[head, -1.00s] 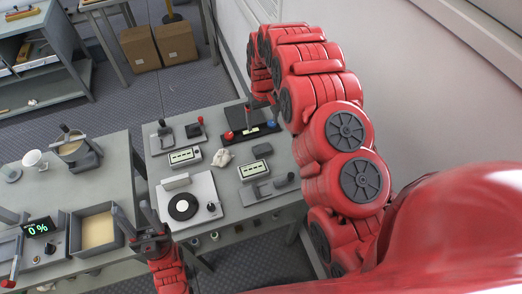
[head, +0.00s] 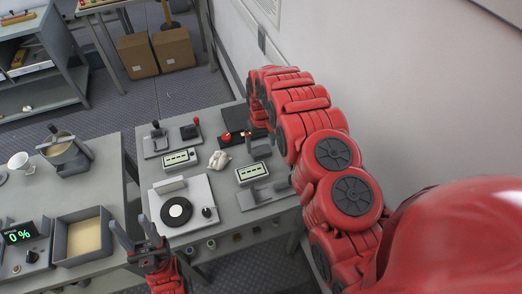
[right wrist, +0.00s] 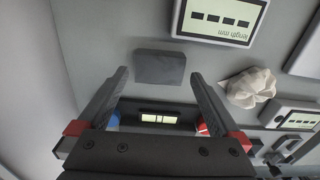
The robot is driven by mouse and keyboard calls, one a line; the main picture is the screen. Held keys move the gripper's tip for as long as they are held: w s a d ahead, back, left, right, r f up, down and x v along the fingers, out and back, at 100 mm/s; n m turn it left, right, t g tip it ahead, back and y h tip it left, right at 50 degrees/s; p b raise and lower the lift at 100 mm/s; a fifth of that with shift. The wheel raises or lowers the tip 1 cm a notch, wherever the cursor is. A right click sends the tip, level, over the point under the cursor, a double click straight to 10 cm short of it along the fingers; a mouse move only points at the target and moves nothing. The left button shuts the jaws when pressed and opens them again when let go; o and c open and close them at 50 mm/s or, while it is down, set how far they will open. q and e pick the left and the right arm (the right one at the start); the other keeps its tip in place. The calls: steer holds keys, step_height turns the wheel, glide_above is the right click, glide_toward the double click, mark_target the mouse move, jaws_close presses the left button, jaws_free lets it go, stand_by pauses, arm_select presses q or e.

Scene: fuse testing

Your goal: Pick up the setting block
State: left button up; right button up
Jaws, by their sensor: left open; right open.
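The setting block, a plain dark grey block (right wrist: 160,67), lies flat on the table in the right wrist view. It is just ahead of and between the fingertips of my right gripper (right wrist: 159,77), which is open and empty. In the head view my right gripper (head: 258,141) is over the right part of the middle table and largely hides the block. I cannot tell its exact height above the table. My left gripper (head: 129,221) is open and empty, low in front of the gap between the two tables.
Near the block are a meter with a display (head: 252,173), a crumpled white item (head: 219,160) and a black fixture (right wrist: 125,105) with red and blue ends. A white plate with a black disc (head: 177,210) is at the front. A grey bin (head: 62,240) stands left.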

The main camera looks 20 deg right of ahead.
mark_target(261, 150)
steer(key=shift+w+f+p, duration=0.1)
steer(key=shift+f+p, duration=0.55)
steer(key=shift+f, duration=0.95)
jaws_close()
